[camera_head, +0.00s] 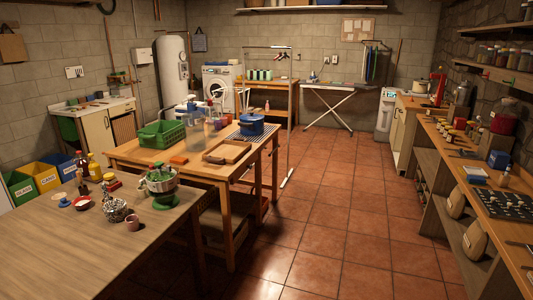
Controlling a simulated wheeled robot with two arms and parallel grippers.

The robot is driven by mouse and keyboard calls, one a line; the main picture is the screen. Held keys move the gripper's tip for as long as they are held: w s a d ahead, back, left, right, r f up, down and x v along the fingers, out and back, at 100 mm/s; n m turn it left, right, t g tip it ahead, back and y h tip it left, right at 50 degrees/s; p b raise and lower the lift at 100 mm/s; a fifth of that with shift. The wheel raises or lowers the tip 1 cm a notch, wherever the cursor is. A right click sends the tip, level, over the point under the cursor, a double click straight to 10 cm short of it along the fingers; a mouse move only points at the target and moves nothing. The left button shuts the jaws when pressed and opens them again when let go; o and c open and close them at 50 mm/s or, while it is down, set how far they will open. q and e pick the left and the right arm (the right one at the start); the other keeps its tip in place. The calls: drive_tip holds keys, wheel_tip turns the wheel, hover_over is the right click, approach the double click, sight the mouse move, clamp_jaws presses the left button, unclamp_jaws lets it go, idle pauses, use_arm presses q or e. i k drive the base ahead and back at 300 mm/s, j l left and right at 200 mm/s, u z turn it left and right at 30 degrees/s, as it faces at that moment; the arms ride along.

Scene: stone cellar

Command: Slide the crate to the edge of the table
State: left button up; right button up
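A green crate (163,137) sits near the left end of the wooden table (150,160) in the middle of the room. It looks empty, but its inside is too small to tell. Glass jars stand just to its right. Neither of my grippers is in view.
The same table holds a wooden tray (209,160), a blue pot (251,125) and a small orange block (179,160). Shelving lines the right wall. The tiled floor (335,220) between is clear.

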sight(161, 135)
drive_tip(key=i+u, duration=0.1)
drive_tip(key=i, duration=0.55)
drive_tip(key=i+l+u, duration=0.1)
drive_tip(key=i, duration=0.55)
drive_tip(key=i+l+u, duration=0.15)
drive_tip(key=i, duration=0.5)
drive_tip(key=i+l+u, duration=0.2)
drive_tip(key=i+u, duration=0.2)
drive_tip(key=i+l+u, duration=0.75)
